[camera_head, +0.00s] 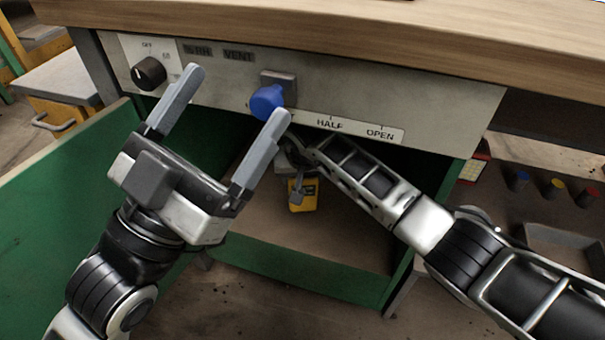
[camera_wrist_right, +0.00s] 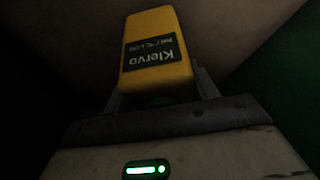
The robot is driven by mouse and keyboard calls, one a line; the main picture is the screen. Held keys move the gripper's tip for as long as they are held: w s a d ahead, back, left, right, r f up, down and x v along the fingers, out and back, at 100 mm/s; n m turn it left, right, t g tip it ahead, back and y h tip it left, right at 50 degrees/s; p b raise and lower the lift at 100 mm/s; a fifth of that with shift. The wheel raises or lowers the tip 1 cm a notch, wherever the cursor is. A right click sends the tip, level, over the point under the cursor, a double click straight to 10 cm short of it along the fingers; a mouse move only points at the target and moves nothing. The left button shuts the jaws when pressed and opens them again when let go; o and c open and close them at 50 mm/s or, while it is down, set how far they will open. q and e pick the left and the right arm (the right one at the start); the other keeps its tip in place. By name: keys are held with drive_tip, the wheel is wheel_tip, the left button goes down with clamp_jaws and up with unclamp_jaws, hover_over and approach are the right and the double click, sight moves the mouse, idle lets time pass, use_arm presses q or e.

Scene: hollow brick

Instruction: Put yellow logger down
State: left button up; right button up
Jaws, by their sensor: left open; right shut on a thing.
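The yellow logger (camera_head: 303,195) is inside the green cabinet, under the control panel. In the right wrist view the logger (camera_wrist_right: 157,55) shows a dark label with "Klervo" on it, upside down. My right gripper (camera_head: 299,178) reaches into the cabinet and is shut on the logger; its fingers also show in the right wrist view (camera_wrist_right: 160,92), one on each side of the logger. I cannot tell whether the logger touches the cabinet floor (camera_head: 330,245). My left gripper (camera_head: 236,102) is open and empty in front of the panel, its fingers wide apart.
The panel (camera_head: 440,105) carries a black dial (camera_head: 148,73) and a blue knob (camera_head: 267,100). A green door (camera_head: 60,200) stands open at the left. A wooden top (camera_head: 400,40) overhangs the panel. Small coloured-topped pots (camera_head: 553,188) stand at the right. The cabinet floor around the logger looks clear.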

use_arm(q)
drive_tip(key=shift+s+d+r+m+h+b, duration=0.1)
drive_tip(key=shift+s+r+m+h+b, duration=0.1)
drive_tip(key=shift+m+h, duration=0.25)
drive_tip(key=shift+s+r+m+h+b, duration=0.1)
drive_tip(key=shift+r+m+h+b, duration=0.05)
drive_tip(key=shift+m+h, duration=0.25)
use_arm(e)
drive_tip(key=shift+f, duration=0.55)
drive_tip(key=o, duration=1.2)
use_arm(q)
drive_tip(key=shift+s+r+m, duration=0.1)
drive_tip(key=shift+r+m, duration=0.15)
drive_tip(key=shift+r, duration=0.05)
use_arm(e)
drive_tip(key=shift+r, duration=0.1)
